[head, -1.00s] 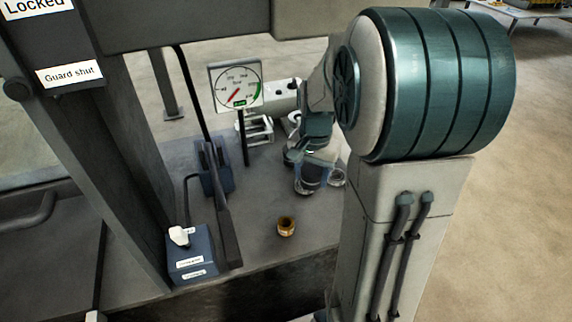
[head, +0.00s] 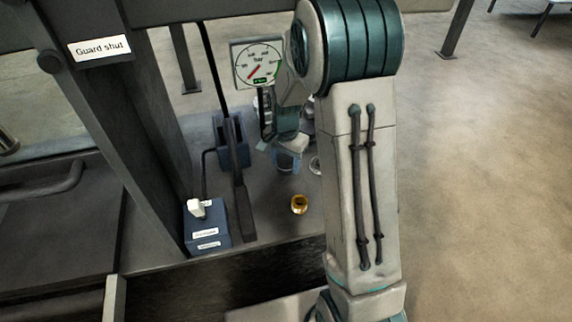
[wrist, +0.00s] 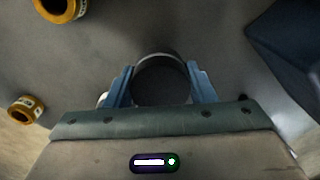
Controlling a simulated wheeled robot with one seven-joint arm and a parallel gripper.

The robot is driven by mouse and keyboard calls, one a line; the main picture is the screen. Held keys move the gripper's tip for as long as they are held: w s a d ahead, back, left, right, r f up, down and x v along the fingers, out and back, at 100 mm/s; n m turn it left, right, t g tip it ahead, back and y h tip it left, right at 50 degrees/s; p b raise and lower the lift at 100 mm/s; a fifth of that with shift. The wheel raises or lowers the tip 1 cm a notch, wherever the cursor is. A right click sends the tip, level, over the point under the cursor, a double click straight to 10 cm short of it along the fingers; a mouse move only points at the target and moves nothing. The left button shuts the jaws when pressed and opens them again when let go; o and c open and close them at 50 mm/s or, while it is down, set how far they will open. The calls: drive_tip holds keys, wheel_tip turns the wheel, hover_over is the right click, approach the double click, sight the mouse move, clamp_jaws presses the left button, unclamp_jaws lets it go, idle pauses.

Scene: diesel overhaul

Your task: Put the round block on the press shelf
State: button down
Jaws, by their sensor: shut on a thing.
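My gripper (wrist: 160,88) is shut on the round block (wrist: 160,70), a dark grey round piece with a lighter rim, seen between the two blue fingers in the wrist view. In the head view my gripper (head: 287,160) hangs over the grey shelf (head: 265,215) of the press, behind a brass ring. The block cannot be made out in the head view. I cannot tell how high it is above the surface.
A brass ring (head: 299,204) stands on the shelf near its front. The wrist view shows two brass rings, at upper left (wrist: 62,8) and left (wrist: 25,108). A gauge (head: 258,63), a lever (head: 240,190) and a blue control box (head: 207,225) stand at left.

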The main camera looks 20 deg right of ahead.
drive_tip(key=shift+w+f, duration=0.1)
drive_tip(key=shift+f, duration=0.95)
drive_tip(key=shift+f, duration=0.2)
drive_tip(key=c, duration=0.6)
unclamp_jaws()
drive_tip(key=shift+r, duration=0.1)
